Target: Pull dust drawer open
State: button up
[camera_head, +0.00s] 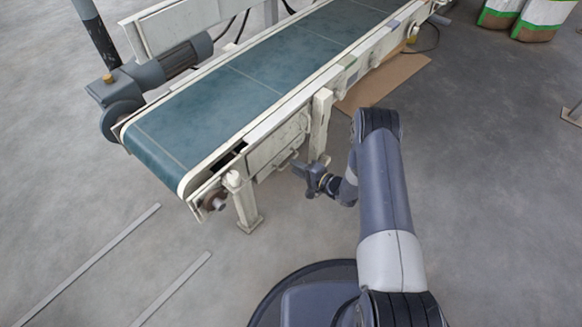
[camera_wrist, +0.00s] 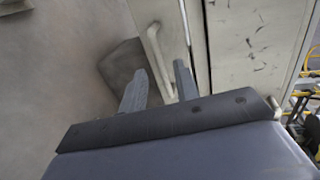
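The dust drawer (camera_head: 272,151) is a pale, off-white box front under the near side of the conveyor, between two legs. Its bar handle (camera_head: 287,162) is on the front. In the wrist view the pale handle (camera_wrist: 154,48) runs lengthwise, with its near end between my fingertips. My gripper (camera_head: 303,176) is at the handle in the head view. In the wrist view my gripper (camera_wrist: 160,80) has its two grey fingers apart, one on each side of the handle. I see a gap, so they do not look closed on it. Whether the drawer is fully shut is unclear.
The conveyor (camera_head: 240,85) with its green belt stands above the drawer. A conveyor leg (camera_head: 319,125) is close to my gripper. A cardboard sheet (camera_head: 385,80) lies on the floor behind. Sacks (camera_head: 545,15) stand at the far right.

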jog(key=shift+b+x, duration=0.3)
jog(key=shift+x, duration=1.2)
jog(key=shift+c, duration=0.2)
grip_shut()
